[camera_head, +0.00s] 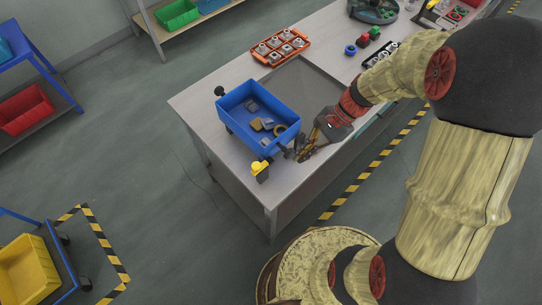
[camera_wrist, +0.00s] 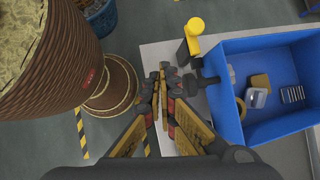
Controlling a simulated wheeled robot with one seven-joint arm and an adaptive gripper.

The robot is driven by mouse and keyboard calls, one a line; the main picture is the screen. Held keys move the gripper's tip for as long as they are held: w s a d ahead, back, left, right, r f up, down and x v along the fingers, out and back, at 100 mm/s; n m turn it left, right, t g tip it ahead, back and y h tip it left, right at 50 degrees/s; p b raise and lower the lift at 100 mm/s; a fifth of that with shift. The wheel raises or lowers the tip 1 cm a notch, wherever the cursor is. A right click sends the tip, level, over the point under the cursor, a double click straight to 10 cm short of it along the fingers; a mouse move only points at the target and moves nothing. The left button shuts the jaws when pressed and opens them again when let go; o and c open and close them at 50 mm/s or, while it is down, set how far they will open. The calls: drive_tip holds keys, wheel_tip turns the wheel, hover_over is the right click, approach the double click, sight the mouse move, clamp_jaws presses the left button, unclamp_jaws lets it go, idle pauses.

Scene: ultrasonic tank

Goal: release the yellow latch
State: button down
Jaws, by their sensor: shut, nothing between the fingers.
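The yellow latch (camera_head: 257,168) sits at the near corner of the blue tank (camera_head: 262,152), on a short dark post. In the wrist view the latch (camera_wrist: 195,27) shows a round yellow head, up and right of my fingertips. My gripper (camera_head: 301,155) is to the right of the latch, beside the tank's near end, apart from the latch. In the wrist view my gripper (camera_wrist: 163,72) has its fingertips together with nothing between them. A dark fitting (camera_wrist: 197,82) on the tank's end wall lies just right of the fingertips; I cannot tell whether they touch.
The blue tank holds grey parts and an ochre ring (camera_head: 267,122). A dark knob (camera_head: 219,91) stands at its far corner. On the grey table (camera_head: 188,104) an orange tray (camera_head: 281,47) of parts lies behind.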

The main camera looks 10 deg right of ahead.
drive_tip(key=w+a+r+m+y, duration=0.1)
drive_tip(key=w+a+m, duration=0.1)
drive_tip(key=w+m, duration=0.15)
drive_tip(key=b, duration=0.1)
approach(257, 173)
drive_tip(key=f, duration=0.4)
drive_tip(key=shift+a+t, duration=0.35)
drive_tip(key=shift+t, duration=0.05)
drive_tip(key=shift+r, duration=0.1)
drive_tip(key=shift+s+a, duration=0.3)
drive_tip(key=shift+a, duration=0.4)
drive_tip(key=shift+s+a+y, duration=0.1)
drive_tip(key=shift+s+y, duration=0.05)
drive_tip(key=shift+y, duration=0.15)
